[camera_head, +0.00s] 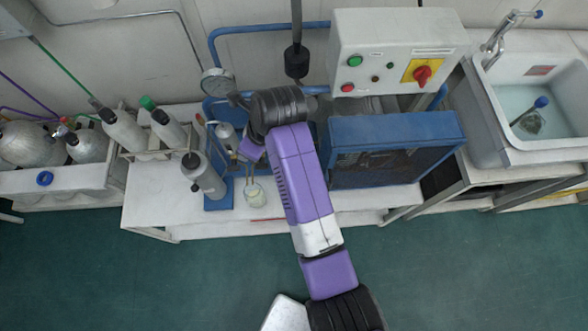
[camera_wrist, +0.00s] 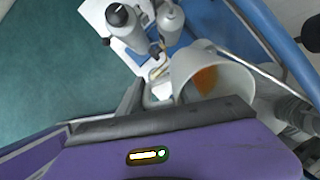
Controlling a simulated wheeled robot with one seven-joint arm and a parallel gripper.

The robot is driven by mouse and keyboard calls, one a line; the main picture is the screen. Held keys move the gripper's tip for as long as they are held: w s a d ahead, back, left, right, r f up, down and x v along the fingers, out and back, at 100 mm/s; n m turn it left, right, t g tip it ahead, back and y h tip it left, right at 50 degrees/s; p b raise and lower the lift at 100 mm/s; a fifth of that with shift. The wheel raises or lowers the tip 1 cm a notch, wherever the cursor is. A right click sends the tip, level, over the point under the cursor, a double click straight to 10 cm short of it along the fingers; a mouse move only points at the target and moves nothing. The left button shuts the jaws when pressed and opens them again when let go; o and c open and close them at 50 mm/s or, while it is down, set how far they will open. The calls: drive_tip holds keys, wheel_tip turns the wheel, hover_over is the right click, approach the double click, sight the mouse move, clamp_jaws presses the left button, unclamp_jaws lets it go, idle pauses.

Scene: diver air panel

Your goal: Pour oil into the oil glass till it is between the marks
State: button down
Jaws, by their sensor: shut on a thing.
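My gripper (camera_head: 246,150) is over the bench, left of the blue-framed machine. In the wrist view it is shut on a pale grey cup (camera_wrist: 232,82), with an orange-brown patch of oil inside. In the head view a whitish vessel (camera_head: 226,131) shows beside my gripper, partly hidden by it. A small clear glass (camera_head: 254,194) with pale yellowish content stands on the bench below my gripper. I cannot tell whether it is the oil glass, and no marks are readable. The cup's exact tilt is unclear.
A grey bottle with a black top (camera_head: 206,178) stands left of the glass, and also shows in the wrist view (camera_wrist: 124,20). A pressure gauge (camera_head: 218,82) and blue pipes are behind. The blue machine (camera_head: 395,145) is close on the right. The bench's front left is clear.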

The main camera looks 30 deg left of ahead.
drive_tip(key=shift+a+r+h, duration=0.45)
drive_tip(key=shift+a+h, duration=0.1)
drive_tip(key=shift+h, duration=0.65)
drive_tip(key=shift+a+f+h, duration=0.15)
drive_tip(key=shift+f+h, duration=0.2)
drive_tip(key=shift+h, duration=0.65)
drive_tip(key=shift+s, duration=0.1)
idle(1.2)
wheel_tip(320, 180, up, 7)
idle(0.5)
